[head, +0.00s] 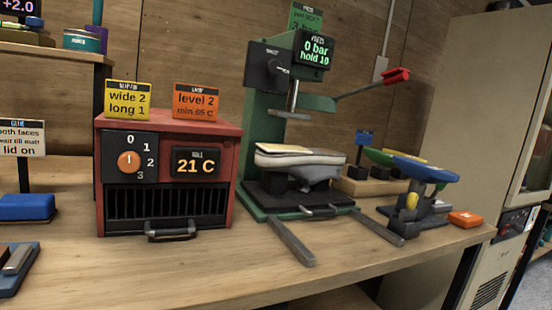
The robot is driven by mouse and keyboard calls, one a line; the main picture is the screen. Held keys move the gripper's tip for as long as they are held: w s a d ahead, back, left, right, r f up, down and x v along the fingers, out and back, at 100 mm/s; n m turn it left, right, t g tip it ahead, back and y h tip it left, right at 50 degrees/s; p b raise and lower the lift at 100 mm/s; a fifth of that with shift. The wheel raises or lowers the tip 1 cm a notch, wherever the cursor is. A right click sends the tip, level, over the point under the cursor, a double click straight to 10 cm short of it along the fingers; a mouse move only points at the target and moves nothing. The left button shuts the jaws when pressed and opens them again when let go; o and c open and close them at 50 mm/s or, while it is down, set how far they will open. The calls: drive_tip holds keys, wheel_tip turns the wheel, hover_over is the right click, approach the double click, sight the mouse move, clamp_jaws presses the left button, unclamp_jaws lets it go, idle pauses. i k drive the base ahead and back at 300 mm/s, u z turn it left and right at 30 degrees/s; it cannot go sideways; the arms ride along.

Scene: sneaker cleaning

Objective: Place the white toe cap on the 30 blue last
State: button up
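A blue last (428,170) lies sole-up or sideways on a dark stand (418,222) at the right end of the bench; I cannot read a size on it. A pale grey piece (441,207) shows low behind the stand, too small to tell whether it is the white toe cap. No other piece is clearly a white toe cap. My gripper is not in view.
A green press (262,100) holds a grey shoe form (310,166); two dark rails (290,241) stick out in front. A red heater (222,160) reads 21 C.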

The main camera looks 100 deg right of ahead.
sight(423, 164)
drive_tip(key=u, duration=0.05)
drive_tip(key=k, duration=2.4)
drive_tip(key=z, duration=0.75)
drive_tip(key=i, duration=1)
